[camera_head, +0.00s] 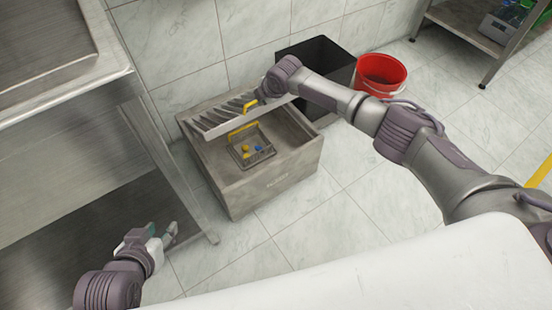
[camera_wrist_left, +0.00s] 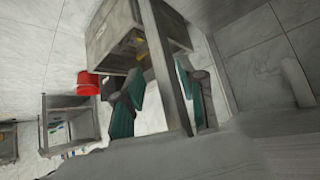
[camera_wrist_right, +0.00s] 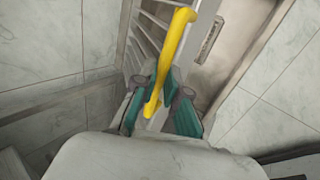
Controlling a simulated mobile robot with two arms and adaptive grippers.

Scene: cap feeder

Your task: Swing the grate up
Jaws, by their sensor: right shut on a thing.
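The grey slatted grate (camera_head: 222,113) lies along the back of the grey box (camera_head: 262,192). It looks tilted, with its front edge raised over the opening; the exact angle is hard to tell. My right gripper (camera_head: 262,98) is shut on the grate's yellow handle (camera_head: 250,106). In the right wrist view, the yellow handle (camera_wrist_right: 172,58) runs between the teal fingers (camera_wrist_right: 160,108), with grate slats (camera_wrist_right: 147,35) behind. My left gripper (camera_head: 166,238) is away from the box, near a metal table leg. Its fingers (camera_wrist_left: 160,105) are apart and hold nothing.
A wire basket (camera_head: 262,158) with a yellow handle and yellow and blue pieces sits inside the box. A metal table (camera_head: 75,92) is at left. Floor in front is clear.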

